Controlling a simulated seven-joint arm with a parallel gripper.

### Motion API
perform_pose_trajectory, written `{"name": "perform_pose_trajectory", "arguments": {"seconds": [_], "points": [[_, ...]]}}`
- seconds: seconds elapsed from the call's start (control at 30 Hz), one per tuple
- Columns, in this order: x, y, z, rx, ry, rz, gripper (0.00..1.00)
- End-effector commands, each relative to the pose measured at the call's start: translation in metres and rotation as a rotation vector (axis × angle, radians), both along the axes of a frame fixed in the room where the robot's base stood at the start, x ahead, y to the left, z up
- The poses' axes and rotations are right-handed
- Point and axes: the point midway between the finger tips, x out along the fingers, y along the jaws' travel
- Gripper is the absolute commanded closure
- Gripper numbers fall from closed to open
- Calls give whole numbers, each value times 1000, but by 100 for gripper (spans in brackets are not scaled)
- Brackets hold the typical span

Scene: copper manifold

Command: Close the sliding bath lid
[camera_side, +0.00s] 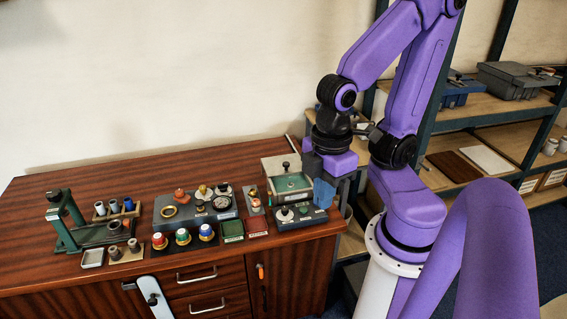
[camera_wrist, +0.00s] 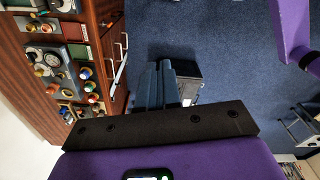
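The bath is a box (camera_side: 268,187) at the right end of the wooden bench. Its pale sliding lid (camera_side: 275,165) with a dark knob (camera_side: 286,165) lies over the back part. Green shows in the uncovered front part (camera_side: 291,183). My gripper (camera_side: 324,196) hangs just right of the bath, near the bench's right edge, apart from the knob. In the wrist view my gripper (camera_wrist: 162,85) shows its blue-grey fingers side by side, seemingly together, with nothing seen between them. My gripper may hide part of the bath's right side.
A dark control box (camera_side: 298,215) with a white-based knob stands in front of the bath. Several coloured knobs (camera_side: 183,237), a grey panel (camera_side: 190,212) and a green stand (camera_side: 68,220) fill the bench leftward. A dark bin (camera_wrist: 188,80) stands on the blue floor.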

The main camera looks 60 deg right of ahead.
Motion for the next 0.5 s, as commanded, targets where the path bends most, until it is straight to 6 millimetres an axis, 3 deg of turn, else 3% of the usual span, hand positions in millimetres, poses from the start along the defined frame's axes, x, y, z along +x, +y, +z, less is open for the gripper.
{"name": "perform_pose_trajectory", "arguments": {"seconds": [0.17, 0.33, 0.5], "points": [[33, 8, -2, 17, -9, -118, 100], [86, 10, -8, 42, -28, -297, 100], [142, -1, -15, 65, -54, -478, 100]]}}
